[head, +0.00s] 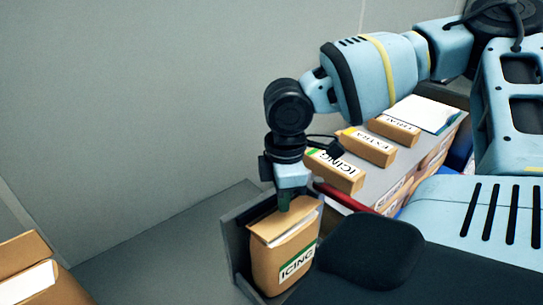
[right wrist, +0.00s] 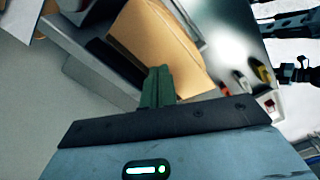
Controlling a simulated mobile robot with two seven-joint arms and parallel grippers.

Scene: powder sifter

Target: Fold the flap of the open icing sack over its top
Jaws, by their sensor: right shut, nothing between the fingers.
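The open icing sack (head: 283,268) stands upright, brown with an ICING label on its front. Its brown flap (head: 264,229) shows at the top, with a pale strip along the front of the opening. My right gripper (head: 285,203) points down over the flap, its green fingers shut and empty. In the right wrist view the shut fingers (right wrist: 158,86) overlap the near edge of the brown flap (right wrist: 155,40); I cannot tell whether they touch it. My left gripper is not in view.
A grey upright panel (head: 233,252) stands close behind and left of the sack. An open carton (head: 30,275) is at lower left. The grey surface between is clear.

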